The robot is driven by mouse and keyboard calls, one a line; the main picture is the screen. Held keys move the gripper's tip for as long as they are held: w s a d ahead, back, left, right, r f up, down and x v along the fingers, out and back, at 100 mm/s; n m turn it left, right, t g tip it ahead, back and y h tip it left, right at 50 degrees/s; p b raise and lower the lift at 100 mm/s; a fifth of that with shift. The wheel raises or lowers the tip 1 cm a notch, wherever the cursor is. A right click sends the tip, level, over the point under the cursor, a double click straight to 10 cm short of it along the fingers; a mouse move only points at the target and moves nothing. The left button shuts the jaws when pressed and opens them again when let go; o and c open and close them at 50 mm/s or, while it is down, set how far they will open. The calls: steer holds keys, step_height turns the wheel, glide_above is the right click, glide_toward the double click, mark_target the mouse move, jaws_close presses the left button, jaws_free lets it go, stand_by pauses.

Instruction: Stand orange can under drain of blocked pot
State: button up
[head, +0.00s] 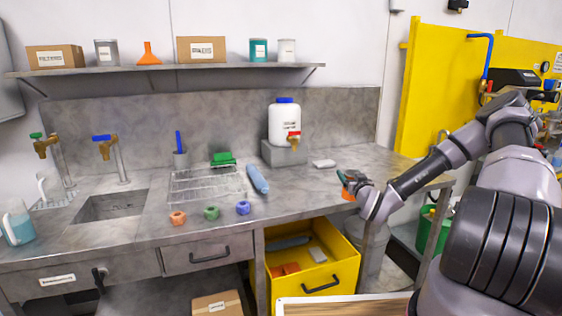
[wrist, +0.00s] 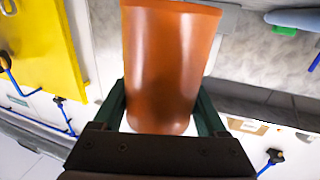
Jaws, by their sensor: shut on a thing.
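My gripper (head: 347,184) is shut on the orange can (head: 348,195), above the right end of the grey counter. In the wrist view the can (wrist: 168,65) fills the middle between my two dark green fingers (wrist: 162,105), and the counter behind it is partly hidden. In the head view only a small orange part of the can shows. No pot can be clearly told as the blocked one. Equipment with a black top (head: 516,80) stands by the yellow panel at the right, partly cut off and behind my arm.
A yellow drawer (head: 349,268) is open below. A green bucket (head: 424,232) stands on the floor at the right. A yellow panel (head: 432,85) rises behind my arm.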

steer(key=s, duration=0.1)
steer(key=s+d, duration=0.1)
steer(key=s+h, duration=0.1)
steer(key=shift+s+d+f+m, duration=0.1)
steer(key=shift+s+d+m, duration=0.15)
steer(key=shift+d+m, duration=0.05)
steer(key=s, duration=0.1)
steer(key=s+r, duration=0.1)
steer(key=s, duration=0.1)
steer(key=shift+s+r, duration=0.15)
steer(key=shift+r, duration=0.2)
steer(key=shift+d, duration=0.1)
steer(key=w+a+r+n+y, duration=0.3)
steer(key=w+a+r+y, duration=0.1)
steer(key=w+a, duration=0.6)
steer(key=w+y, duration=0.1)
steer(key=w, duration=0.1)
steer(key=shift+w+a+n+g+y, duration=0.25)
steer(key=shift+w+n+g+y, duration=0.05)
steer(key=shift+g, duration=0.1)
step_height(320, 180, down, 10)
steer(key=shift+r, duration=0.2)
